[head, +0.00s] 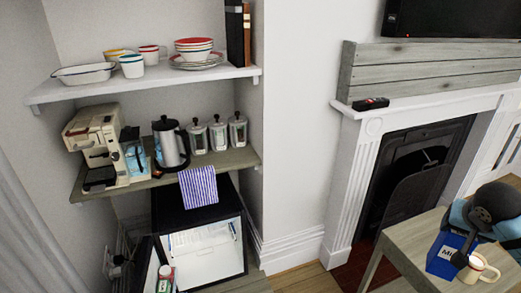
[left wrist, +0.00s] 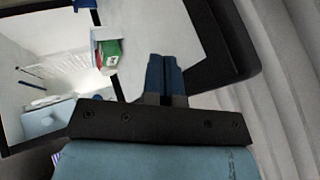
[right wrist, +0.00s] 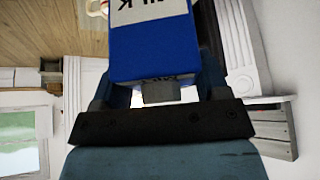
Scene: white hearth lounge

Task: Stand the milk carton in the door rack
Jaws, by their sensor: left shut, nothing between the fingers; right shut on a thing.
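The blue milk carton (head: 445,255), with a white band lettered in black, is at the right of the head view, over the grey table. In the right wrist view, its gable end is between the fingers of my right gripper (right wrist: 165,90), which is shut on the carton (right wrist: 150,45). I cannot tell whether its base touches the table. The black fridge (head: 190,217) stands open at lower left. Its door (left wrist: 138,25) has a white inner face; a white, green and red package (left wrist: 108,47) is beside it, and the rack is mostly hidden. My left gripper (left wrist: 164,75) is shut and empty near the door.
A cream mug (head: 478,268) stands close beside the carton. A striped towel (head: 198,186) hangs from the wooden shelf above the fridge. That shelf holds a coffee machine (head: 97,145), a kettle (head: 170,143) and jars. A fireplace (head: 410,165) is behind the table. Floor shows between fridge and table.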

